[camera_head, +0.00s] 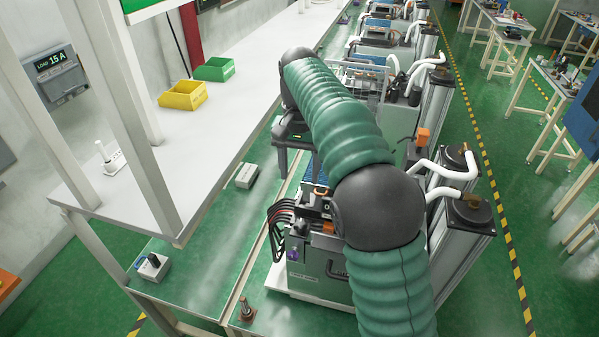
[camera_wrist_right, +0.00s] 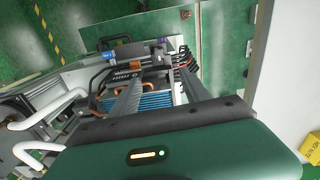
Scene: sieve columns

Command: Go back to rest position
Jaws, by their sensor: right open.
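My right arm, in a green ribbed sleeve with dark joints, reaches from the bottom right of the head view over the nearest machine. My right gripper (camera_head: 297,165) hangs fingers-down at the arm's far end, partly hidden by the arm. In the right wrist view the two grey fingers of the gripper (camera_wrist_right: 162,70) stand apart with nothing held between them. Behind them is the machine (camera_wrist_right: 150,101) with blue fins and copper pipes. The machine (camera_head: 315,262) also shows in the head view, partly covered by my arm. My left gripper is in neither view.
A white shelf (camera_head: 215,120) with yellow (camera_head: 183,95) and green (camera_head: 214,69) bins runs along the left. A small grey box (camera_head: 246,176) lies on the green bench beside the machine. Grey columns with white hoses (camera_head: 447,172) stand right of my arm.

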